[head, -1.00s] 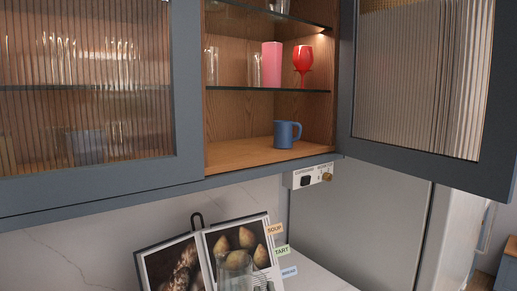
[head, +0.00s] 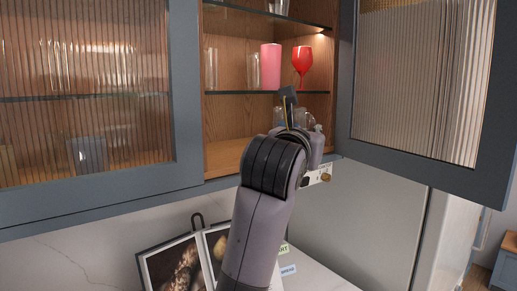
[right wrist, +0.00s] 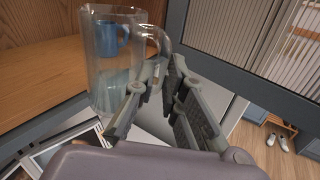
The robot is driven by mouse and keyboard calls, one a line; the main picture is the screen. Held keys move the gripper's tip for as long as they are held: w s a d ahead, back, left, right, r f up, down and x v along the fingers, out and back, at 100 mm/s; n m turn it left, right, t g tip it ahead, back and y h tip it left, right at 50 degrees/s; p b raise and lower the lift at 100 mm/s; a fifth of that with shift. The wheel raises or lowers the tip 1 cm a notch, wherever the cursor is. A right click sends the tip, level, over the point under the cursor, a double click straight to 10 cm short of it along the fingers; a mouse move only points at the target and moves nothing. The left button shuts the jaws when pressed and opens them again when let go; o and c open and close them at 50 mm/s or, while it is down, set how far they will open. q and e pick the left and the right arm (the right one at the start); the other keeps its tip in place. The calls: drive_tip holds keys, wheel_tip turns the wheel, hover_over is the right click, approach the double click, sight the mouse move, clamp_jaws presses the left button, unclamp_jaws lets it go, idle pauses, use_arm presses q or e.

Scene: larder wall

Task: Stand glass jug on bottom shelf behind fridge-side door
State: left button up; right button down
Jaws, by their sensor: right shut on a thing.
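The clear glass jug (right wrist: 103,75) is upright in the right wrist view, at the front edge of the bottom shelf (right wrist: 40,80). My right gripper (right wrist: 158,80) is shut on its handle. I cannot tell whether its base is over the shelf. In the head view, my right gripper (head: 292,112) is raised to the cabinet opening and mostly hides the jug (head: 306,118). The fridge-side door (head: 420,160), with ribbed glass, stands open at the right. My left gripper is not in view.
A blue mug (right wrist: 106,38) stands on the bottom shelf, seen through the jug; my arm hides it in the head view. A pink tumbler (head: 270,66) and a red goblet (head: 302,62) stand on the glass shelf above. The bottom shelf's left part (head: 224,157) is bare.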

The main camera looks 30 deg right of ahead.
drive_tip(key=shift+s+a+r, duration=0.1)
drive_tip(key=shift+a+r, duration=0.2)
drive_tip(key=shift+r, duration=0.5)
drive_tip(key=w+a+f+p, duration=0.1)
drive_tip(key=w+f+p, duration=0.2)
drive_tip(key=w+p, duration=0.7)
drive_tip(key=w, duration=0.8)
drive_tip(key=shift+a+n+t+y+p, duration=0.2)
drive_tip(key=shift+n+t+y+p, duration=0.1)
drive_tip(key=shift+t+p, duration=0.1)
